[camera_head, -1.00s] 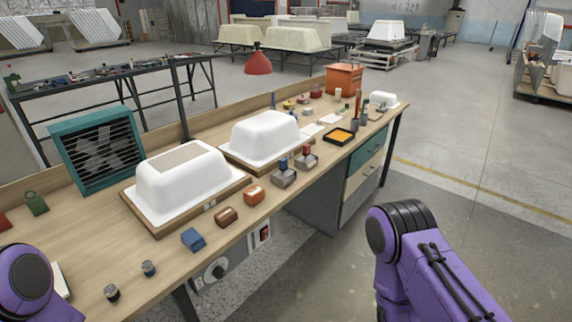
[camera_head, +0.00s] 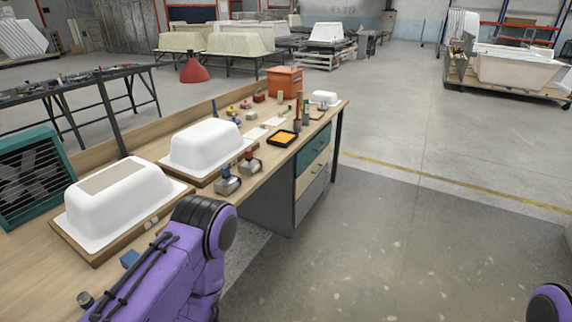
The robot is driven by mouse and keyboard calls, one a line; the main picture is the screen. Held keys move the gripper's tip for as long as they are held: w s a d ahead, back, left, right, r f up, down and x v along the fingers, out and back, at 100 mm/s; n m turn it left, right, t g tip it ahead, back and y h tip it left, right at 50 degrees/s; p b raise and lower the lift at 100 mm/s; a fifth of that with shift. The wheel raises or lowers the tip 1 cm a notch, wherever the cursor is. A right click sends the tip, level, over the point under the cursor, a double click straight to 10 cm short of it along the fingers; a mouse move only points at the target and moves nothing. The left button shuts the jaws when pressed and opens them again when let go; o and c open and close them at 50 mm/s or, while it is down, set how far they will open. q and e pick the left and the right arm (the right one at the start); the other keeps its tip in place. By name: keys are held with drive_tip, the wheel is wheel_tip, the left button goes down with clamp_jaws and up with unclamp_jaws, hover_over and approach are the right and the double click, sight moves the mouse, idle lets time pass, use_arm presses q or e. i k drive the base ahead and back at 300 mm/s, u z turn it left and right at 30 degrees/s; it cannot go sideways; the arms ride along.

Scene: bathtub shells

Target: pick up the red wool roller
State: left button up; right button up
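A slim upright red item (camera_head: 298,107) stands on the workbench (camera_head: 25,262), just behind the black tray with yellow-orange content (camera_head: 283,138). It looks like it could be the red wool roller, but it is too small to be sure. A slim green item (camera_head: 306,106) stands right beside it. My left arm covers the near part of the bench at the lower middle, and only a bit of my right arm shows at the bottom right corner. Neither gripper is in the picture.
Two white tub shells (camera_head: 115,203) (camera_head: 207,146) sit on wooden boards on the bench. Two grey blocks with coloured tops (camera_head: 228,182) (camera_head: 250,164) stand nearer the front edge. An orange box (camera_head: 285,80) stands at the far end. The floor (camera_head: 430,225) right of the bench is clear.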

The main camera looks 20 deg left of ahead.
sight(252, 164)
drive_tip(key=i, duration=3.05)
drive_tip(key=u, duration=2.1)
